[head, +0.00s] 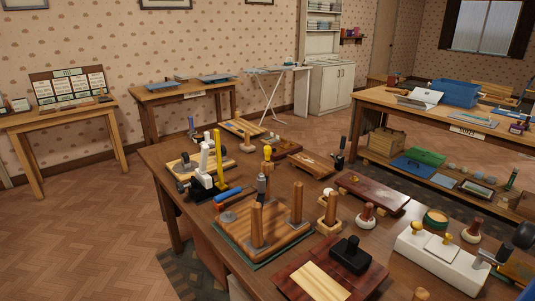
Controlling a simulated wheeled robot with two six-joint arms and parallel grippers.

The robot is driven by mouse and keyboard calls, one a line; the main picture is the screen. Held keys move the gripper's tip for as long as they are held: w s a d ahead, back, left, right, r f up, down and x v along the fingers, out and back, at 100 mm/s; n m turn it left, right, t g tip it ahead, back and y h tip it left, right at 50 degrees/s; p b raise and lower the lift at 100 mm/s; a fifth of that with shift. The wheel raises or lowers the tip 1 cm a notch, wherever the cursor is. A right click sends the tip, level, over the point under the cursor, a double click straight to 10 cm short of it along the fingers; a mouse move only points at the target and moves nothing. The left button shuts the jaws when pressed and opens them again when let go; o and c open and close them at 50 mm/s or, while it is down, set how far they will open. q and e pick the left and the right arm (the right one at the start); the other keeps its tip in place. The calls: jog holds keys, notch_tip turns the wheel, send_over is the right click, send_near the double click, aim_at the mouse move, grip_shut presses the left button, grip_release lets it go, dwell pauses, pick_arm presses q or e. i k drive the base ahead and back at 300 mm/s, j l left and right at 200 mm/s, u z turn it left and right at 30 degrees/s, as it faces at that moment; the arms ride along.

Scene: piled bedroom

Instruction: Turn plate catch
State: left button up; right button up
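No gripper of mine can be made out in the head view. I cannot tell for certain which fixture is the plate catch. Candidates on the brown table (170,158) are a dark red plate on wooden feet (374,194) with a small yellow knob, and a white block (440,262) with yellow knobs and a grey lever (486,257) ending in a dark round knob. A wooden board with upright pegs (262,236) stands near the middle, with a blue-handled tool (228,194) at its back left.
A white-and-black upright device (206,160) and a yellow post (219,160) stand at the table's left. A black-knobbed block (350,255) sits at the front. The table is crowded. A side table (185,95) and a workbench with a blue bin (455,92) stand behind. Floor at left is clear.

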aim_at(283, 140)
jog(key=i+j+z, duration=0.2)
jog(key=i, duration=0.2)
jog(key=i+j+u, duration=0.15)
jog(key=j, duration=0.25)
jog(key=j+u, duration=0.15)
jog(key=j, duration=0.25)
jog(key=i+j+u, duration=0.15)
jog(key=j, duration=0.25)
jog(key=i+j+u, duration=0.7)
jog(key=i, duration=0.35)
jog(key=i+u, duration=0.3)
jog(key=i, duration=1.95)
jog(key=i+z, duration=0.35)
jog(key=i, duration=0.2)
jog(key=i+j+z, duration=0.1)
jog(key=i+z, duration=0.25)
jog(key=i, duration=0.2)
jog(key=i+j+z, duration=0.35)
jog(key=i, duration=0.15)
jog(key=i+l+z, duration=0.25)
jog(key=z, duration=0.2)
jog(key=i+z, duration=0.85)
jog(key=i+j+z, duration=0.15)
jog(key=i+z, duration=1.05)
jog(key=i+j+z, duration=0.2)
jog(key=z, duration=0.25)
jog(key=i+j+z, duration=0.4)
jog(key=k+l, duration=0.1)
